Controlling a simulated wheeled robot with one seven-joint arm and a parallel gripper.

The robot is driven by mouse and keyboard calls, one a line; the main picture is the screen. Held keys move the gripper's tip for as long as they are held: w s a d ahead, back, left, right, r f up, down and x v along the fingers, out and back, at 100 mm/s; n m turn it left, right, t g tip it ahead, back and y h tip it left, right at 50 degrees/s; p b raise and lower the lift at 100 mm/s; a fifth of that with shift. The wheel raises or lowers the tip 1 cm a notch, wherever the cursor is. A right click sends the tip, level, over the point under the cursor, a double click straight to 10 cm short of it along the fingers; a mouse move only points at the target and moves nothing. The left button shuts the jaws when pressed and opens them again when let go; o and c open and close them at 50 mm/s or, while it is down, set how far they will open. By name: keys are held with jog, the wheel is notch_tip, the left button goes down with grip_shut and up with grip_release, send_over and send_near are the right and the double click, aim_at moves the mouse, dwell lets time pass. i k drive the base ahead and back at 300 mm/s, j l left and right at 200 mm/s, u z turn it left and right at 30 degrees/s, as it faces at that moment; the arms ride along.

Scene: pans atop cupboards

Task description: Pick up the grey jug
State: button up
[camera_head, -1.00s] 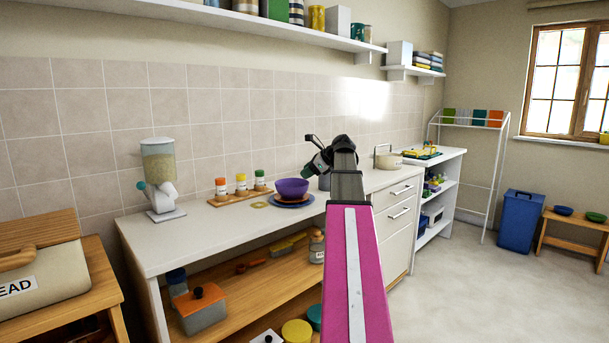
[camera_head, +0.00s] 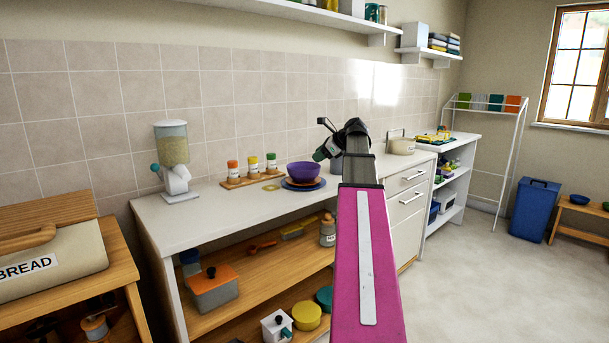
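A sliver of a grey thing (camera_head: 336,167) shows on the white counter, just left of my arm. It may be the grey jug, but my arm covers most of it and I cannot be sure. My gripper (camera_head: 322,139) is at the end of my pink and grey arm, over the counter in the picture. It points left, and its small dark fingers are too unclear to tell open from shut. I see nothing clearly held in it.
A purple bowl on plates (camera_head: 303,172), a spice rack (camera_head: 251,173) and a dispenser (camera_head: 173,161) stand on the counter (camera_head: 215,213). The lower wooden shelf (camera_head: 255,276) holds pots and a jar.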

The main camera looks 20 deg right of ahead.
aim_at(336, 165)
jog(key=z, duration=0.95)
jog(key=i+l+u, duration=0.1)
jog(key=i+l, duration=0.2)
jog(key=i+l+u, duration=0.25)
jog(key=i+l, duration=0.25)
jog(key=l, duration=0.25)
jog(key=i+l+u, duration=0.15)
jog(key=l, duration=0.25)
jog(key=i, duration=0.05)
